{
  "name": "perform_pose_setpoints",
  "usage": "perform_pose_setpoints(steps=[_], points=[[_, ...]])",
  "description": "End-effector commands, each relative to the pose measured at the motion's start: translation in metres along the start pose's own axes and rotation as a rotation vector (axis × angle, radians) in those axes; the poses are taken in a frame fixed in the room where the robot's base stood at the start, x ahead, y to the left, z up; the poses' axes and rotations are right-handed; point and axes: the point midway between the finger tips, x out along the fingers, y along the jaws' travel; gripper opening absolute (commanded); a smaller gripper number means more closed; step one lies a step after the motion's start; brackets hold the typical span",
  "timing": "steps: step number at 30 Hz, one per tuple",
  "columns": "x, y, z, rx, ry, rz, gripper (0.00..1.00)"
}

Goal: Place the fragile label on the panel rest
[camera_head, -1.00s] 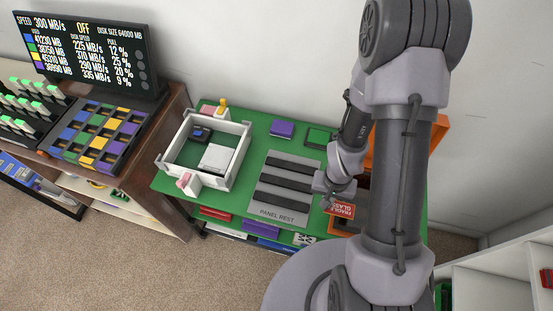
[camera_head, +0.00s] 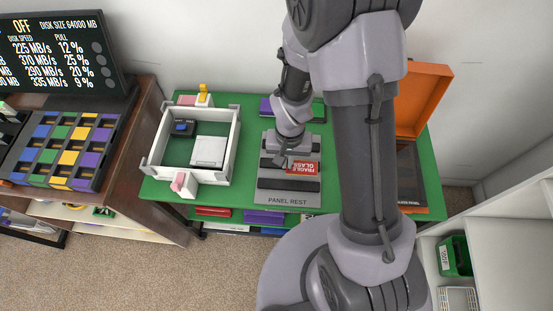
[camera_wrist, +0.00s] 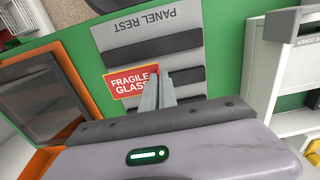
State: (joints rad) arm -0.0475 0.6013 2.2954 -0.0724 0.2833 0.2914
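The fragile label (camera_head: 304,168) is a small red card reading "FRAGILE GLASS"; it also shows in the wrist view (camera_wrist: 128,84). My gripper (camera_head: 283,160) is shut on one end of it; in the wrist view the narrow fingers (camera_wrist: 158,90) meet at the label's edge. The panel rest (camera_head: 290,199) is a grey plate with dark bars on the green table, and it fills the middle of the wrist view (camera_wrist: 150,22). The label is over the bars of the rest; I cannot tell whether it touches them.
A white walled frame (camera_head: 152,160) holding a few parts stands left of the rest on the green table (camera_head: 215,103). An open orange case (camera_head: 422,95) with a dark panel is at the right, partly behind my arm. A coloured grid board (camera_head: 65,150) and display are far left.

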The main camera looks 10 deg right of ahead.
Motion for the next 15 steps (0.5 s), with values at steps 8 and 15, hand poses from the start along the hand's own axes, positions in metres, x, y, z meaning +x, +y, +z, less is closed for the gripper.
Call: perform_pose_setpoints(steps=[8, 15], points=[[0.011, -0.034, -0.033, 0.0, 0.0, 0.0, 0.0], [0.043, -0.034, -0.033, 0.0, 0.0, 0.0, 0.0]])
